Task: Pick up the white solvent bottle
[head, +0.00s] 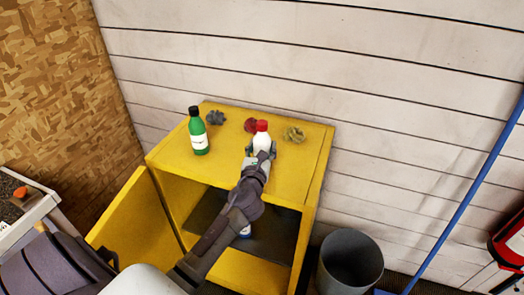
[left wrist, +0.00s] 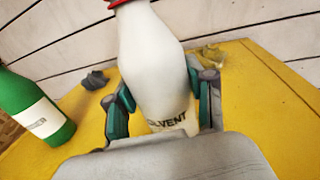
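My right gripper is not in view.
A green bottle (head: 198,133) stands left of the white one. Crumpled grey (head: 215,117), red (head: 250,125) and yellowish (head: 294,134) rags lie behind. The cabinet door (head: 135,225) hangs open. A grey bin (head: 349,262) and blue pole (head: 470,195) are at right.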

